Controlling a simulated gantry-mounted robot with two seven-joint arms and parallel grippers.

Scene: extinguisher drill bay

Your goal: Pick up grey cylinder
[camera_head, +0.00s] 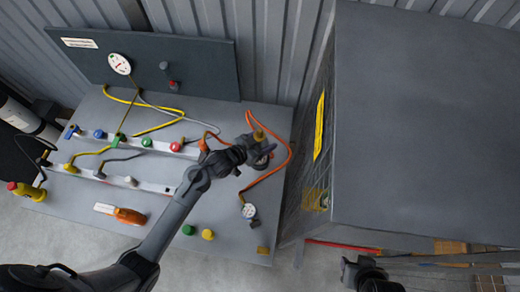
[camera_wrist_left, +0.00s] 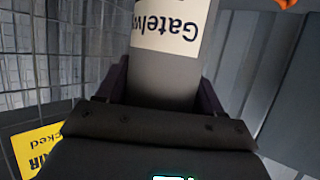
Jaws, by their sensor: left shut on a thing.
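In the left wrist view a grey cylinder (camera_wrist_left: 160,82) with a white label and dark lettering sits between the fingers of my left gripper. In the head view my left gripper (camera_head: 262,155) is over the right part of the grey bench and is shut on the cylinder. The cylinder is mostly hidden by the gripper there, and I cannot tell whether it touches the bench. My right gripper (camera_head: 362,271) is low at the right, below the large grey box; its fingers are too unclear to read.
The large grey box (camera_head: 425,120) with mesh side and yellow sign (camera_head: 319,125) stands close right of my left gripper. An orange hose (camera_head: 289,155) curves beside it. The bench (camera_head: 165,225) holds a gauge (camera_head: 249,211), coloured knobs and an orange-handled tool (camera_head: 129,215).

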